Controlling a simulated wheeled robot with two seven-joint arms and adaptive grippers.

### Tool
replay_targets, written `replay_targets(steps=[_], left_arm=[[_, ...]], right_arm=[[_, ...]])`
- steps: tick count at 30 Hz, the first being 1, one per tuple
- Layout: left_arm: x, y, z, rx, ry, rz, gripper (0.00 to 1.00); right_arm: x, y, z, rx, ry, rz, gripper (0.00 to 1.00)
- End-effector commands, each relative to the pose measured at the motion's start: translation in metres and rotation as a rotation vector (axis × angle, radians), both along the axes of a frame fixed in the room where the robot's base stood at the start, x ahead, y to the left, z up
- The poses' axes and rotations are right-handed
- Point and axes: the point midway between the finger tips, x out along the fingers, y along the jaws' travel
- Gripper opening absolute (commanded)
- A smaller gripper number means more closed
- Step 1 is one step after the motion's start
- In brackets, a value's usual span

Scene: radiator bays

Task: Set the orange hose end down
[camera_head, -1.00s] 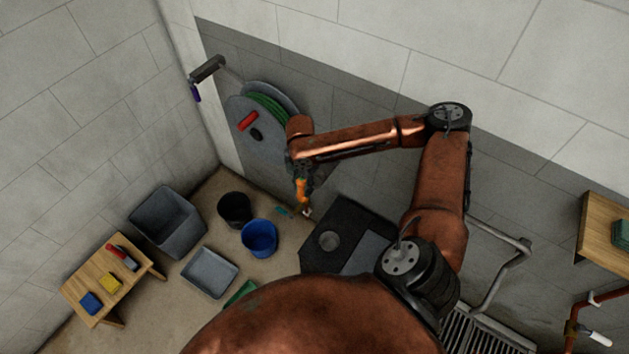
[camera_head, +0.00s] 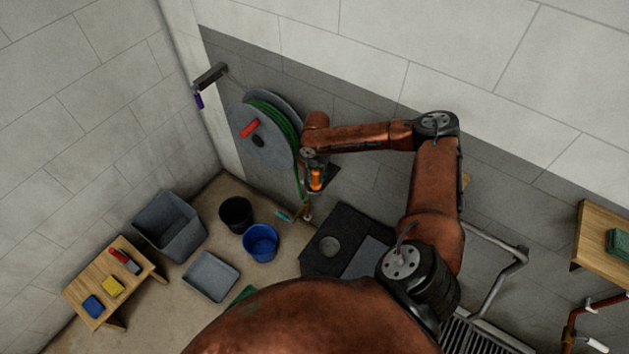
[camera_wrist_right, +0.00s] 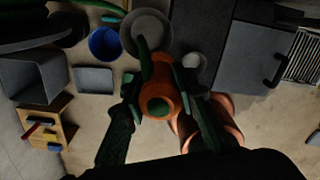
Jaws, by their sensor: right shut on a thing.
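The orange hose end (camera_head: 316,179) is in my right gripper (camera_head: 317,185), which is shut on it in front of the wall below the hose reel. In the right wrist view the orange hose end (camera_wrist_right: 158,88) sits between the two dark fingers, with green hose (camera_wrist_right: 145,58) leading up from it. The hose end is held clear of the floor. In the head view the reel (camera_head: 262,148) carries green hose on the wall, and a green length runs down beside my gripper. A dark flat piece (camera_head: 333,178) shows just right of the gripper, partly hidden. My left gripper is out of view.
A black unit (camera_head: 345,222) stands below right of the gripper. A blue bucket (camera_head: 261,242), black bucket (camera_head: 236,213), grey tub (camera_head: 170,226) and grey tray (camera_head: 211,276) stand on the floor. A wooden stool (camera_head: 90,270) holds small items at left. A metal rail (camera_head: 497,282) is at right.

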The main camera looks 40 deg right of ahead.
Motion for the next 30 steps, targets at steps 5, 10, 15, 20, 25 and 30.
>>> replay_targets(steps=[5, 10, 15, 20, 25, 30], left_arm=[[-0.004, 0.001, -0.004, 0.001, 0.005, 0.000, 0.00], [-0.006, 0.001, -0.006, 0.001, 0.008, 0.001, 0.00], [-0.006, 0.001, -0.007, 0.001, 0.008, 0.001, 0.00], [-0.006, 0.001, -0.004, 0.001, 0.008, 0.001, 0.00], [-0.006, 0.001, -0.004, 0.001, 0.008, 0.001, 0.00], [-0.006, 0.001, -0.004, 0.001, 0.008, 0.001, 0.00]], right_arm=[[0.022, -0.013, -0.035, 0.001, 0.002, -0.001, 0.00], [0.032, -0.021, -0.049, 0.001, 0.002, -0.001, 0.00], [0.037, -0.024, -0.057, 0.001, 0.002, 0.000, 0.00], [0.037, -0.024, -0.079, 0.000, 0.003, 0.001, 0.00], [0.037, -0.025, -0.086, 0.000, 0.000, 0.000, 0.00], [0.036, -0.024, -0.087, 0.000, 0.001, 0.000, 0.00]])
